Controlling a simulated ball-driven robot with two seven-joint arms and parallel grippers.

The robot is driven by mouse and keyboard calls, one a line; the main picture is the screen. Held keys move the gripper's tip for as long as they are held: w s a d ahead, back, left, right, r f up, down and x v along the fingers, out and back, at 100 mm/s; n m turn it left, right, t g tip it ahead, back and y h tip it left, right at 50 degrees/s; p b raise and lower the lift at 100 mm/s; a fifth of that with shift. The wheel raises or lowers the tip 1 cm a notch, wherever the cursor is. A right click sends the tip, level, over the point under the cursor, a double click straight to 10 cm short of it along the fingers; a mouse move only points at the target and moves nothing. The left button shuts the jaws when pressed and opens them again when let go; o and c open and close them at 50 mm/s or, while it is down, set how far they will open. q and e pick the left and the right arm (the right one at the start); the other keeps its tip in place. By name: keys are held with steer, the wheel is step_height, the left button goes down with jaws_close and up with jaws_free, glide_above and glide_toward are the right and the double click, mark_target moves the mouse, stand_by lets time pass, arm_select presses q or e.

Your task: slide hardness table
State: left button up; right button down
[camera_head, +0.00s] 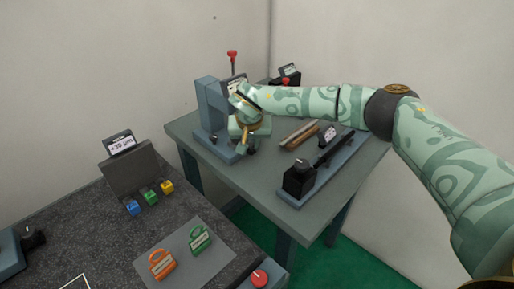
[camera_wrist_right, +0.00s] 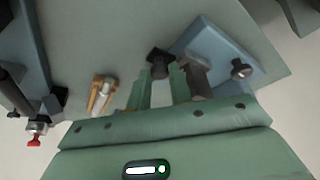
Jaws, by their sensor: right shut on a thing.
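The hardness tester (camera_head: 210,103), a blue-grey column on a flat base, stands at the left of the green-grey bench. Its base (camera_wrist_right: 222,48) also shows in the right wrist view, with a dark round knob on it. My right gripper (camera_head: 245,146) reaches down beside the column, and my arm hides part of the tester. In the right wrist view, my right gripper (camera_wrist_right: 160,72) is shut on a small black knob (camera_wrist_right: 158,60) between its fingertips. A grey block (camera_wrist_right: 196,76) sits beside the right finger. I cannot tell clearly which part is the sliding table. My left gripper is out of view.
On the bench (camera_head: 262,188) lie wooden-looking bars (camera_head: 299,134) and a blue-based fixture with a black block (camera_head: 299,180). A red-topped lever (camera_head: 232,56) rises behind. A dark table (camera_head: 90,215) at left carries coloured blocks, tags and a red button (camera_head: 259,278).

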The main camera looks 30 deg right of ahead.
steer(key=c, duration=1.5)
jaws_free()
steer(key=shift+c, duration=0.2)
steer(key=p+v, duration=0.4)
steer(key=v, duration=1.2)
steer(key=shift+r+p, duration=0.2)
steer(key=shift+p, duration=0.1)
